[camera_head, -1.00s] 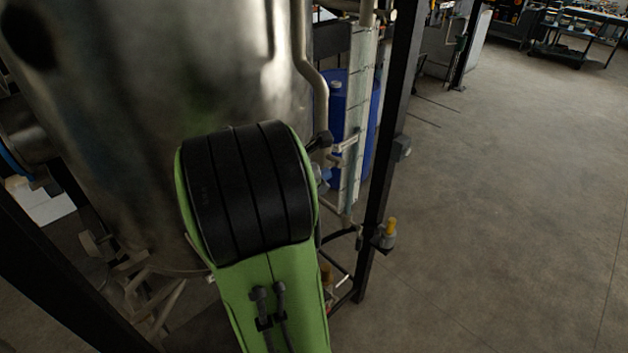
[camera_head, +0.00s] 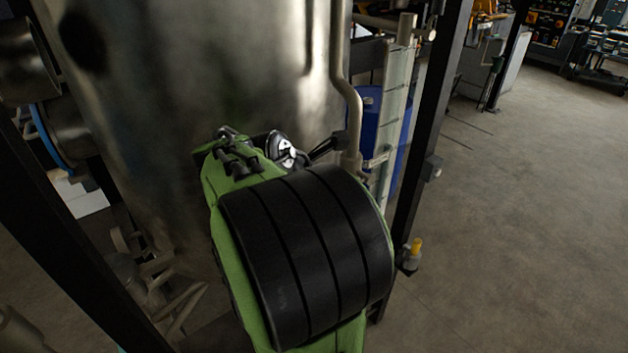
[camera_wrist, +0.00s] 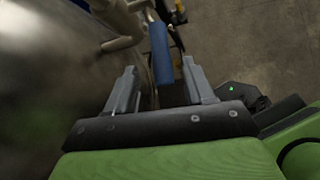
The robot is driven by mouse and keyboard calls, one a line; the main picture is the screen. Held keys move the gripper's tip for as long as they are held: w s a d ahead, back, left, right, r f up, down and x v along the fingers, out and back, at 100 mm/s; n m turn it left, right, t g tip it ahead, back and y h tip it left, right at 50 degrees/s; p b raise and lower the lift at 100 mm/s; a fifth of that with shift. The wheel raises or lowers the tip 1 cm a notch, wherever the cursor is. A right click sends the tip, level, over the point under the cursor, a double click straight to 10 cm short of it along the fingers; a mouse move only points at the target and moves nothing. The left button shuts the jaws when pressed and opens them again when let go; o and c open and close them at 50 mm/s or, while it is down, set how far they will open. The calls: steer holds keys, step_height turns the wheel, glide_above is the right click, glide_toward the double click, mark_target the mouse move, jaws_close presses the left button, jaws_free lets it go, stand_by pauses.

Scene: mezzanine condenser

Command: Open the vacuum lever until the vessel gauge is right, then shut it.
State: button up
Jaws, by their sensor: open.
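My gripper (camera_wrist: 159,68) is open in the wrist view, with its two grey fingers apart and nothing held. A blue, elongated bar-like thing (camera_wrist: 159,48) shows in the gap between the fingertips, beyond them and nearer the right one. It looks like a lever grip, but I cannot tell for sure. The steel vessel (camera_head: 200,80) fills the left of the head view, and a blurred vessel wall (camera_wrist: 45,80) fills the left of the wrist view. My arm hides much of the vessel's lower right side. No readable gauge face shows in either view.
A bent pipe (camera_head: 345,85) runs down the vessel's right side. A dark post (camera_head: 432,120) with a yellow-topped fitting (camera_head: 413,252) stands right. Open floor (camera_head: 540,200) lies beyond.

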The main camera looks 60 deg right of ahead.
steer(key=v, duration=0.8)
steer(key=w+a+f+m+t+y+b, duration=0.35)
steer(key=a+f+m+t+b, duration=0.2)
steer(key=a+f, duration=0.4)
steer(key=s+a+f+m+t+y+b, duration=0.1)
steer(key=a+f+m+y, duration=0.1)
steer(key=a, duration=0.6)
steer(key=s+a+f+m+t+y+b, duration=0.1)
steer(key=s+a+f+m+y+b, duration=0.1)
steer(key=a+f+m, duration=0.3)
steer(key=a+y, duration=0.1)
steer(key=a, duration=0.3)
steer(key=shift+s+f, duration=0.25)
steer(key=shift+f, duration=0.15)
steer(key=shift+d, duration=0.1)
